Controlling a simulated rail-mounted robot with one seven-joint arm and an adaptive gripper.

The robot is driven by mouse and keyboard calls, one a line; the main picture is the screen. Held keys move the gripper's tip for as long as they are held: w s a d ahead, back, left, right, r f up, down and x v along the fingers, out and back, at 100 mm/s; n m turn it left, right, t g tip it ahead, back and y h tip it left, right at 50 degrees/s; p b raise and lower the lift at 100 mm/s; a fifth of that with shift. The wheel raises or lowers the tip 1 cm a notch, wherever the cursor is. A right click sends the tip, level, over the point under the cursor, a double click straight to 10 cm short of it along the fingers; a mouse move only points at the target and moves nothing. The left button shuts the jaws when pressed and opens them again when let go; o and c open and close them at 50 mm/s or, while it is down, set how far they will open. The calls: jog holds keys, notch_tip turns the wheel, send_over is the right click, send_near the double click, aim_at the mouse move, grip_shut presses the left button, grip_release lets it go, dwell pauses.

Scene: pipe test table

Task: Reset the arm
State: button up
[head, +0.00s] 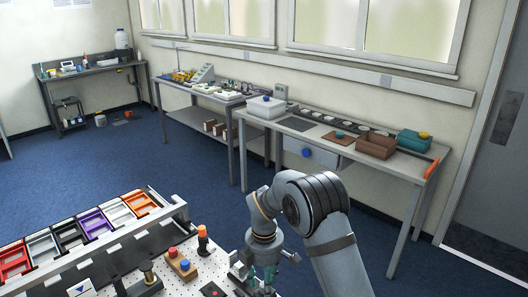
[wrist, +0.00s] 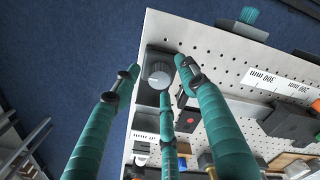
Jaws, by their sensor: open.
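My arm is bent over the near table (head: 210,250). My gripper (head: 263,278) points down at the lower edge of the head view, beside a small grey fixture (head: 239,265). In the wrist view my gripper (wrist: 158,70) shows teal fingers spread apart with nothing held between them. Below the fingers are a round grey knob (wrist: 158,75) on a dark block and the white perforated board (wrist: 215,45). I cannot tell how high the fingertips are above the knob; they look apart from it.
Coloured bins (head: 95,222) line the near table's left side. A wooden block with red and blue knobs (head: 180,264) and an orange-topped post (head: 203,238) stand left of my gripper. Benches stand along the back wall, one with a brown box (head: 376,146). Blue floor (head: 150,160) is clear between.

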jog(key=shift+r, duration=0.1)
dwell(0.3)
notch_tip(320, 180, up, 12)
notch_tip(320, 180, down, 12)
jog(key=shift+s+r, duration=0.1)
jog(key=shift+f+m, duration=0.25)
jog(key=shift+m, duration=0.15)
jog(key=m+b, duration=0.1)
jog(key=m, duration=0.4)
jog(key=shift+b, duration=0.35)
jog(key=m+b, duration=0.1)
jog(key=m, duration=1.1)
jog(key=shift+r+b, duration=0.1)
jog(key=shift+b, duration=0.25)
jog(key=m, duration=0.6)
